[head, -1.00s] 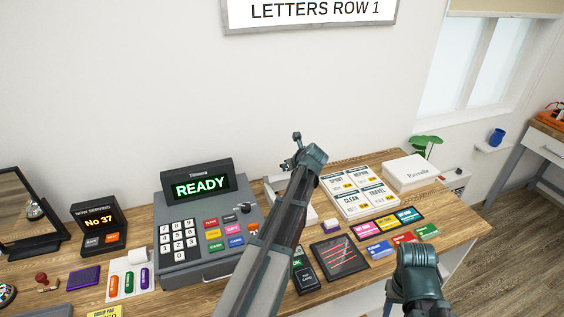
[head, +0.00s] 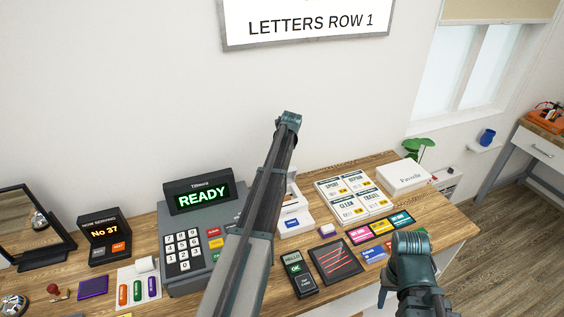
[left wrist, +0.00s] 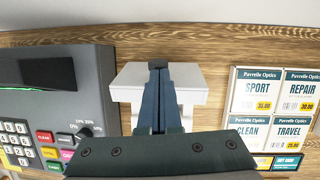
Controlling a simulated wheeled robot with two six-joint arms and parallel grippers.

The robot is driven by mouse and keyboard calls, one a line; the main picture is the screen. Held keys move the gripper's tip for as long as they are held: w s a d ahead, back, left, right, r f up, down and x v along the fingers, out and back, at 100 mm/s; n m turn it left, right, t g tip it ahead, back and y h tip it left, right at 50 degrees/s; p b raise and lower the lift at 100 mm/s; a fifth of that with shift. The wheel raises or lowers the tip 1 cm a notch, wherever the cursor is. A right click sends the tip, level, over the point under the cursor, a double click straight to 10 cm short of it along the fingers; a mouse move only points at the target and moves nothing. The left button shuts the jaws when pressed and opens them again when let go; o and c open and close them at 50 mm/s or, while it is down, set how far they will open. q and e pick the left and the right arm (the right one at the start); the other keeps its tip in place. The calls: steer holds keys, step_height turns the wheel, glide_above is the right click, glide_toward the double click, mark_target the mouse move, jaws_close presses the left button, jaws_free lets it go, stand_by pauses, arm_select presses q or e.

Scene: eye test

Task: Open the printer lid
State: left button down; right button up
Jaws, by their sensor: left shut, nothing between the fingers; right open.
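A white boxy device (head: 295,228), which I take to be the printer, stands on the counter right of the cash register, partly behind my left arm in the head view. It also shows in the left wrist view (left wrist: 128,84), partly covered by my fingers. I cannot tell how its lid stands. My left gripper (left wrist: 158,66) is shut and empty, its fingers in front of the device in the left wrist view; whether they touch it I cannot tell. In the head view its fingers are hidden. My right gripper (head: 387,296) is open and empty at the counter's front right.
The grey cash register (head: 178,276) stands left of the device. A board of price cards (head: 353,197) and a white box (head: 402,178) are to its right. A dark striped tray (head: 335,257) and a card terminal (head: 300,275) lie in front.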

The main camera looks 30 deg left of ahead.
arm_select(q)
steer(key=shift+w+a+f+b, duration=0.15)
steer(key=shift+w+a+b, duration=0.05)
steer(key=shift+w+a, duration=0.4)
steer(key=shift+w+a+f+b, duration=0.15)
steer(key=shift+w+a, duration=0.35)
steer(key=shift+a, duration=0.2)
